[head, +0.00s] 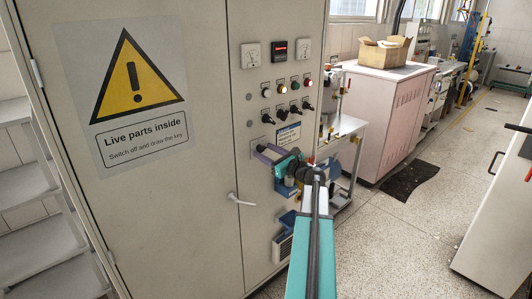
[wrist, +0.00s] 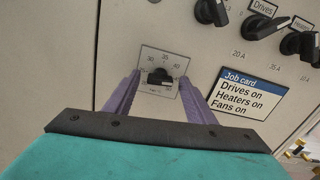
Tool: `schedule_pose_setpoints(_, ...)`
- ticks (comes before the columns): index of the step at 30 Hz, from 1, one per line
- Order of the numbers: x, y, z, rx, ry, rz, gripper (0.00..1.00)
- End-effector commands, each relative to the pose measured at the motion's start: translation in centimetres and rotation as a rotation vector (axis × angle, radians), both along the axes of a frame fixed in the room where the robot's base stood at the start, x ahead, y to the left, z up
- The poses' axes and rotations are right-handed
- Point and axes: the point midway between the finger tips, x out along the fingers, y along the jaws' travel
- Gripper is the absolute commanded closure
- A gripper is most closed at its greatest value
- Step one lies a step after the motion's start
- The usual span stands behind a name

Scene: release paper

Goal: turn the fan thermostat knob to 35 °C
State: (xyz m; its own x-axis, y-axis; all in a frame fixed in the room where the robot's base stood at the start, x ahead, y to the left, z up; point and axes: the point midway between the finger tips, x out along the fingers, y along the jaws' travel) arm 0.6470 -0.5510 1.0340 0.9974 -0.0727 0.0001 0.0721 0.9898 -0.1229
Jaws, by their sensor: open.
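The fan thermostat knob (wrist: 160,78) is a small black knob on a light scale plate (wrist: 162,61) on the cabinet door, seen in the wrist view. Numbers such as 30, 35 and 40 stand above the knob; its exact setting is too small to read. My gripper (wrist: 158,84) has purple fingers, open, one on each side of the plate and knob. I cannot tell whether the fingers touch the panel. In the head view my gripper (head: 263,152) is at the cabinet front, and it hides the knob.
A blue and white job card (wrist: 248,92) is right of the knob. Black rotary switches (wrist: 262,25) sit above it. In the head view the grey cabinet (head: 205,190) has a door handle (head: 240,200) below my gripper and a warning sign (head: 135,90) at left.

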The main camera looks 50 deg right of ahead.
Motion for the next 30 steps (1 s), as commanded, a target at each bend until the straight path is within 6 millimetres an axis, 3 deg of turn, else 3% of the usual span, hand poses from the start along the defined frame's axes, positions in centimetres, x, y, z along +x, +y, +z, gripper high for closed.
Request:
schedule_pose_setpoints(2,-0.01,0.00,0.00,0.000,0.000,0.000,0.53)
schedule_pose_setpoints(9,-0.02,0.00,0.00,0.000,0.000,0.000,0.91)
schedule_pose_setpoints(20,0.06,0.10,-0.12,-0.034,0.002,0.002,0.91)
schedule_pose_setpoints(30,0.07,0.13,-0.40,-0.195,0.012,0.002,0.91)
